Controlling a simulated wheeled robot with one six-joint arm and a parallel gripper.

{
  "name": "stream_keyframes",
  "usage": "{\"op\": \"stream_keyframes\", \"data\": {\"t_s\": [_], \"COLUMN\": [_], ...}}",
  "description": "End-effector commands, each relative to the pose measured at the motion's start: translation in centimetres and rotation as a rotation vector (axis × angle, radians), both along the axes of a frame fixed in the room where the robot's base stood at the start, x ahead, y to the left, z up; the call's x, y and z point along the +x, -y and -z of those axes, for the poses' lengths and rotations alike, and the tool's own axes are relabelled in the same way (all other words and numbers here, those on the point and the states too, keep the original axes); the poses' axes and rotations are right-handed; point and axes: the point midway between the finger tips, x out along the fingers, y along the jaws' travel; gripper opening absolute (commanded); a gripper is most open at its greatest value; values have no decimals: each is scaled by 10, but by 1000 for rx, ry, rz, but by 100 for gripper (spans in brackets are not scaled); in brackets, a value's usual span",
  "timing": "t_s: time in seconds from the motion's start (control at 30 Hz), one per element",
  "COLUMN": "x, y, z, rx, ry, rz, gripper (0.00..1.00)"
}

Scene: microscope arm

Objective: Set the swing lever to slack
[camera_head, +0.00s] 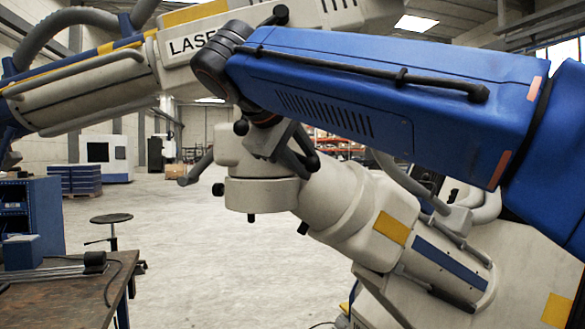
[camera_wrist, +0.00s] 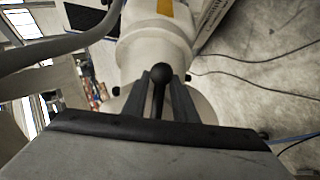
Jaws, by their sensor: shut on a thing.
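The swing lever (camera_wrist: 159,78) is a dark lever with a round ball end, seen in the wrist view. My gripper (camera_wrist: 161,88) has a dark finger on each side of it and is shut on it. In the head view my gripper (camera_head: 296,155) is at the beige round joint (camera_head: 262,193) of the microscope arm. There the gripped lever is largely hidden by the fingers. I cannot read a slack mark in either view.
The beige microscope arm (camera_head: 345,200) runs down right with a yellow patch. A grey handle (camera_head: 197,168) sticks out left of the joint. A workbench (camera_head: 75,290) and stool (camera_head: 111,218) stand at left. The floor between is clear. Cables (camera_wrist: 255,60) lie on the floor.

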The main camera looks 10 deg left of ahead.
Motion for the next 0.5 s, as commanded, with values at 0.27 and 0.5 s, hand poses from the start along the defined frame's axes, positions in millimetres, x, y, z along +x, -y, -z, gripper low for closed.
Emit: {"op": "stream_keyframes", "data": {"t_s": [0.27,0.5], "x": [1,1], "y": [4,5], "z": [-8,-11], "rx": [-125,-164], "ry": [26,35], "rz": [1,0], "gripper": [0,0]}}
